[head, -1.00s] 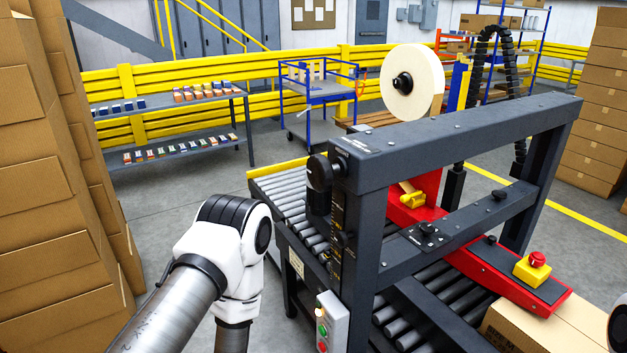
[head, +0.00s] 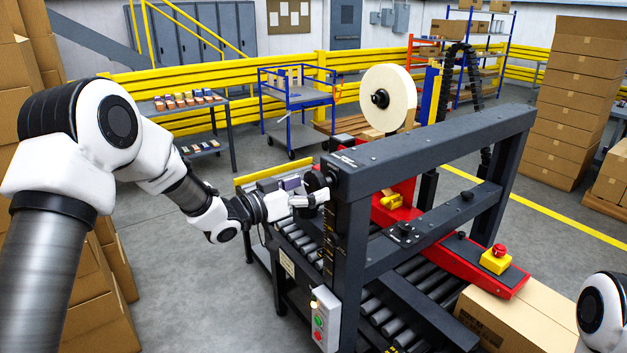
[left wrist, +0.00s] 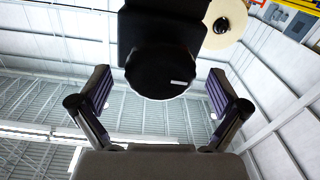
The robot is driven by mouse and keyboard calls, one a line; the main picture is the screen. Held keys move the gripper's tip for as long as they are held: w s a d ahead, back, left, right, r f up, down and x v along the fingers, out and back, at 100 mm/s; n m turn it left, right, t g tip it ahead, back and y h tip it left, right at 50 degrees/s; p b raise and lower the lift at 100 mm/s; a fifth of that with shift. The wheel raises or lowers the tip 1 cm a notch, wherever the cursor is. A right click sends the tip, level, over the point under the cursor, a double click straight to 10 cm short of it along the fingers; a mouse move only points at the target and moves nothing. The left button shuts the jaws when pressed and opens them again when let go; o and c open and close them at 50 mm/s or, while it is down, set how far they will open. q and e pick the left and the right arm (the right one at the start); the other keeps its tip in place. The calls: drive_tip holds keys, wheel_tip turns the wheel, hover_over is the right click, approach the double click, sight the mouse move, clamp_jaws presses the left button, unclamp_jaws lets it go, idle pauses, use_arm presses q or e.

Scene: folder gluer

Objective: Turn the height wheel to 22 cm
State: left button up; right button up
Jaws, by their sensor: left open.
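The black height wheel (head: 315,182) sits on the left post of the dark grey machine frame (head: 430,150). In the left wrist view the wheel (left wrist: 162,75) is a round black knob with a white mark at its lower right. My left gripper (head: 308,199) is at the wheel and open. In the left wrist view its two fingers (left wrist: 159,88) stand left and right of the wheel, with a gap on each side. The height scale (head: 330,235) runs down the post below the wheel; its reading is too small to tell. My right gripper is out of view.
A roller conveyor runs under the frame, with a red head (head: 460,260) and yellow emergency stop (head: 496,260) above it. A carton (head: 530,312) lies at the lower right. A button box (head: 325,320) hangs on the near post. Stacked cartons stand left and right.

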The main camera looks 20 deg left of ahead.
use_arm(q)
drive_tip(key=shift+w+d, duration=0.35)
drive_tip(key=shift+w+f, duration=0.1)
drive_tip(key=shift+w, duration=0.1)
drive_tip(key=c, duration=1.2)
drive_tip(key=shift+o, duration=0.2)
drive_tip(key=shift+f+m+b, duration=0.1)
drive_tip(key=shift+m+b, duration=0.4)
drive_tip(key=shift+b, duration=0.4)
drive_tip(key=m+b, duration=1.4)
drive_tip(key=b, duration=0.3)
drive_tip(key=shift+a+m+h+b, duration=0.1)
drive_tip(key=shift+m+h+b, duration=0.2)
drive_tip(key=shift+m+h, duration=0.1)
drive_tip(key=shift+r+m+b, duration=0.2)
drive_tip(key=shift+m+b, duration=0.8)
drive_tip(key=shift+m, duration=0.2)
